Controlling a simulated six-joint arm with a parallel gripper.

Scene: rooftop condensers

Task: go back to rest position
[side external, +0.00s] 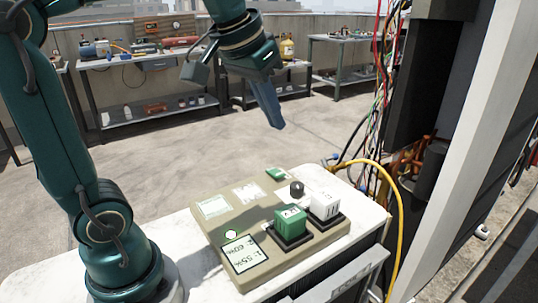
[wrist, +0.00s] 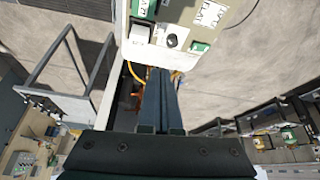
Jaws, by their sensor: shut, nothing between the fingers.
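My gripper (side external: 277,122) hangs in the air above and behind the control panel, its fingers shut and empty. In the wrist view my gripper (wrist: 159,72) shows as two dark fingers side by side with no visible gap. The beige control panel (side external: 224,193) lies on a white worktop and is apart from the fingers. It bears a green block (side external: 290,221), a white block (side external: 324,206), a dark knob (side external: 297,188) and a small screen with figures. The knob also shows in the wrist view (wrist: 171,40).
An open cabinet (side external: 470,90) with loose coloured wires stands to the right. A yellow hose (side external: 398,215) curves beside the white worktop (side external: 180,235). Workbenches with tools (side external: 140,60) line the back wall. The floor between is clear.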

